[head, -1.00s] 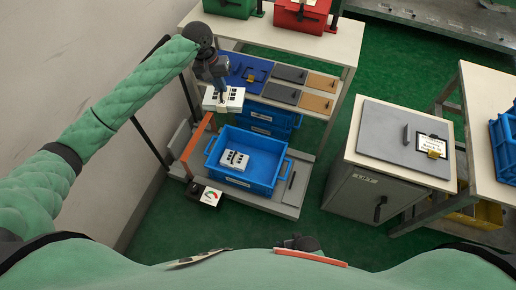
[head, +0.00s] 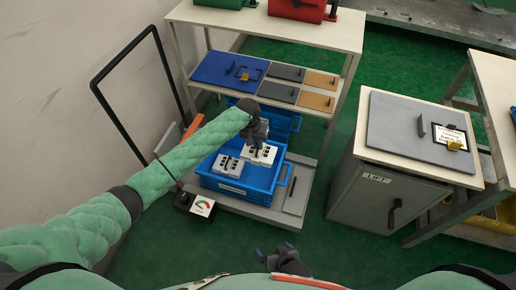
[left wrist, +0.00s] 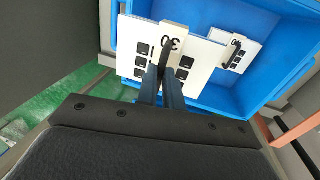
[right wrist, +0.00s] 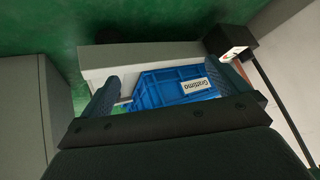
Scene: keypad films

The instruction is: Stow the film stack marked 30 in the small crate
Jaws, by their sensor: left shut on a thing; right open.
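The white film stack marked 30 (left wrist: 182,66) hangs in my left gripper (left wrist: 164,72), which is shut on its dark handle. In the head view this stack (head: 268,155) is at the right part of the open blue crate (head: 236,187), next to a second white film stack (head: 228,166) inside. The second stack also shows in the left wrist view (left wrist: 244,55); its mark is too small to read. I cannot tell whether the held stack touches the crate. My right gripper (head: 287,262) is open and empty, low at the front; the right wrist view shows the crate's label (right wrist: 196,87) between its fingers.
The crate stands on a grey platform (head: 293,193) with a dial box (head: 201,207) at its front left. More blue crates (head: 283,120) are behind, under a shelf with coloured panels. A grey cabinet marked LIFT (head: 362,195) stands right. Green floor between is clear.

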